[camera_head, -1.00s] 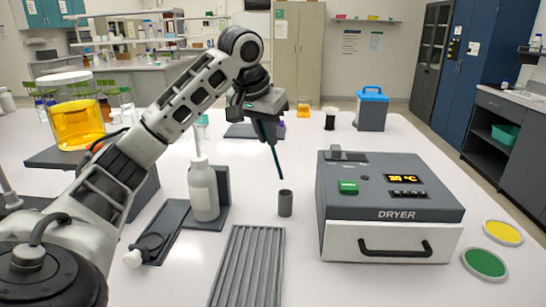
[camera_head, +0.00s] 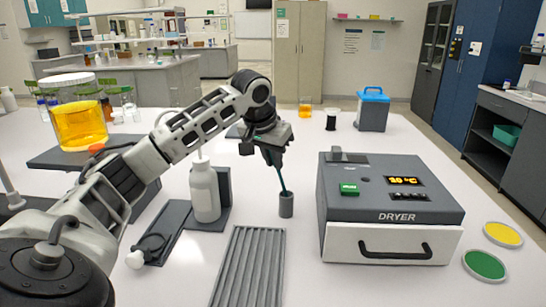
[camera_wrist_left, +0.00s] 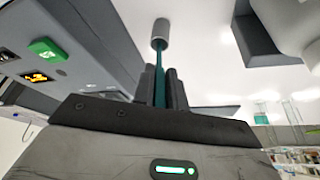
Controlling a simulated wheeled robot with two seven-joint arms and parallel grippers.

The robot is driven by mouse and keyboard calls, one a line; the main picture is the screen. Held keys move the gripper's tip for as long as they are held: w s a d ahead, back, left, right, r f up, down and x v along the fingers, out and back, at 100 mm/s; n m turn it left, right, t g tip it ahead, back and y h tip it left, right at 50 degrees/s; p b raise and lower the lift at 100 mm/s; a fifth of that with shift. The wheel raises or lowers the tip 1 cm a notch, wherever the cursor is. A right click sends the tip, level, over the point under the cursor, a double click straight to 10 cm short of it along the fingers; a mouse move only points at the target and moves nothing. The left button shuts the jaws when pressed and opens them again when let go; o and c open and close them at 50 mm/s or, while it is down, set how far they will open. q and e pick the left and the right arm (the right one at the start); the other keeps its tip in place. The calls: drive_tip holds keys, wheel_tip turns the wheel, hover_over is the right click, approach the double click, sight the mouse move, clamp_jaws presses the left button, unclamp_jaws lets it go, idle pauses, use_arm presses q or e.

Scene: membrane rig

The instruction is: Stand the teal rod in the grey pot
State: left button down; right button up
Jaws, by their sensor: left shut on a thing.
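The teal rod (camera_head: 282,179) is held by my left gripper (camera_head: 273,158), which is shut on its upper part. The rod tilts a little, its lower end toward the right in the head view. That end meets the mouth of the small grey pot (camera_head: 286,206), which stands upright on the table. How deep the rod reaches inside is hidden. In the left wrist view the rod (camera_wrist_left: 160,62) runs from between the fingers (camera_wrist_left: 161,88) to the pot (camera_wrist_left: 160,32). My right gripper is not in view.
A dryer (camera_head: 390,205) stands right of the pot. A white bottle (camera_head: 204,190) on a dark stand is to the left, and a ridged grey tray (camera_head: 248,268) lies in front. Yellow (camera_head: 503,234) and green (camera_head: 485,265) discs lie at far right.

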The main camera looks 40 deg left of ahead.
use_arm(q)
drive_tip(key=shift+f, duration=0.45)
drive_tip(key=c, duration=1.4)
unclamp_jaws()
drive_tip(key=shift+c, duration=0.2)
drive_tip(key=shift+r, duration=0.25)
drive_tip(key=v, duration=1.2)
drive_tip(key=shift+r, duration=0.35)
